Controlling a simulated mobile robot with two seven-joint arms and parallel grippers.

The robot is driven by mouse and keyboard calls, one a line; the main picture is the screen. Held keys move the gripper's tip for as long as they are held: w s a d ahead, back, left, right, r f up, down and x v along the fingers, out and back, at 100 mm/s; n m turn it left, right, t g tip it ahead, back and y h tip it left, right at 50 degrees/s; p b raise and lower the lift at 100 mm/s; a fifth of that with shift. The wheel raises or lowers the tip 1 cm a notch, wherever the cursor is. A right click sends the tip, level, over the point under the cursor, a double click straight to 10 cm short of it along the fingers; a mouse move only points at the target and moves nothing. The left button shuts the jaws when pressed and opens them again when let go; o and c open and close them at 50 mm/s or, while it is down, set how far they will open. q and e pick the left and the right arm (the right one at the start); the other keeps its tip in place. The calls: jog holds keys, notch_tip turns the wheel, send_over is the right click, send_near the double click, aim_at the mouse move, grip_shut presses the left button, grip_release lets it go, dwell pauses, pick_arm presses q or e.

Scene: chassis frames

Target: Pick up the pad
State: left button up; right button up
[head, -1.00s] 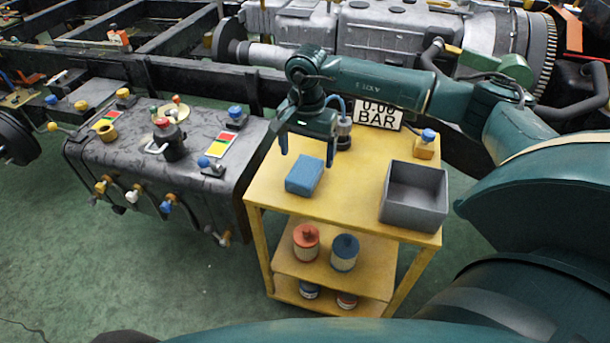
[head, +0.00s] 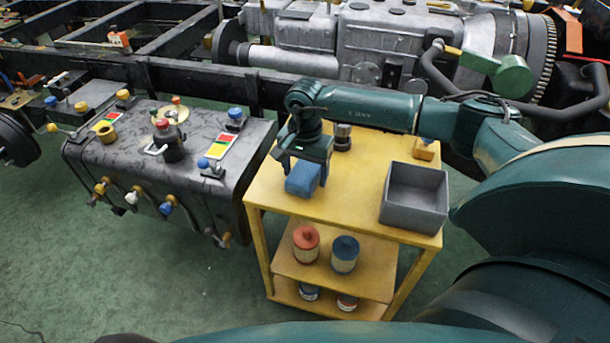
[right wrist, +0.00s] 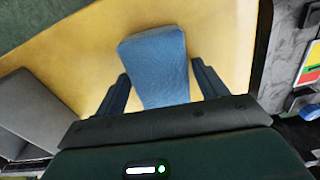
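The blue pad (head: 302,181) lies on the yellow top of the cart (head: 350,212), near its left side. My right gripper (head: 304,172) is low over the pad and hides its far part in the head view. In the right wrist view the pad (right wrist: 157,62) lies between the two dark fingers of the gripper (right wrist: 160,72). The fingers are open, one on each side, with a narrow yellow gap showing beside the pad. My left gripper is not in view.
A grey open box (head: 413,199) stands on the right of the cart top. A dark tank (head: 160,165) with valves is close on the left.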

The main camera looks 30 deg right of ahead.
aim_at(305, 170)
jog(key=c, duration=0.7)
jog(key=shift+r, duration=0.15)
jog(key=shift+c, duration=0.2)
notch_tip(305, 170, up, 10)
jog(key=shift+f, duration=0.1)
